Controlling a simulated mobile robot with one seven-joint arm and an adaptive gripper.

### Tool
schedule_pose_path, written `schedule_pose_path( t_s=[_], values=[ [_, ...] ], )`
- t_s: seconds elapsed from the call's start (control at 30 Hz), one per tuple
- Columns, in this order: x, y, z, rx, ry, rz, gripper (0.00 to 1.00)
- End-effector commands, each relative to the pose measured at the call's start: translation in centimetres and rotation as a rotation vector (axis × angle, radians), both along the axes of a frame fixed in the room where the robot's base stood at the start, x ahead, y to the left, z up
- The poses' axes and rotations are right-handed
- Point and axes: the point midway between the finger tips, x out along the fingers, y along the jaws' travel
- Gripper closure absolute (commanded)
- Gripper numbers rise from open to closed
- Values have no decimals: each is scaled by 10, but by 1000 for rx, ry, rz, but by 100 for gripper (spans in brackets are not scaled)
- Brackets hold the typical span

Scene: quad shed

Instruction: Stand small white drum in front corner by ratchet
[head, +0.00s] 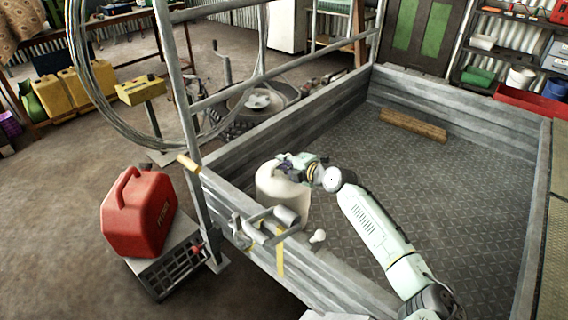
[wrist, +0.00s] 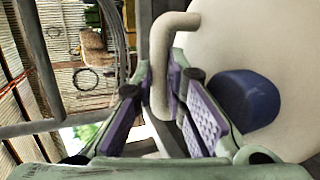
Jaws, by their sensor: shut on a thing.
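The small white drum (head: 282,192) is upright inside the grey trailer bed, in the corner nearest the ratchet. The metal ratchet (head: 262,228) with a yellow strap sits on the trailer's near wall and hides part of the drum's base; I cannot tell whether the drum touches the floor. My gripper (head: 290,163) is at the drum's top. In the wrist view, my gripper (wrist: 160,100) is shut on the drum's pale bent handle (wrist: 160,65), with the white body (wrist: 250,45) and a dark blue cap (wrist: 248,98) beside it.
The trailer's metal walls (head: 455,90) surround a mostly clear tread-plate floor (head: 400,180). A wooden block (head: 413,125) lies at the far end. An upright metal frame (head: 185,100) with coiled cable rises left of the drum. A red petrol can (head: 140,215) stands outside, left.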

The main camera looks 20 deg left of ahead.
Motion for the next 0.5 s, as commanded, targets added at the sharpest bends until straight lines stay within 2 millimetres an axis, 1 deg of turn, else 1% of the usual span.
schedule_pose_path(
  t_s=[0.27, 0.3, 0.5],
  values=[
    [1, 0, 2, 2, -3, 0, 100],
    [1, 0, 2, 2, -3, 0, 86],
    [0, 0, 2, 2, -3, 0, 72]
  ],
)
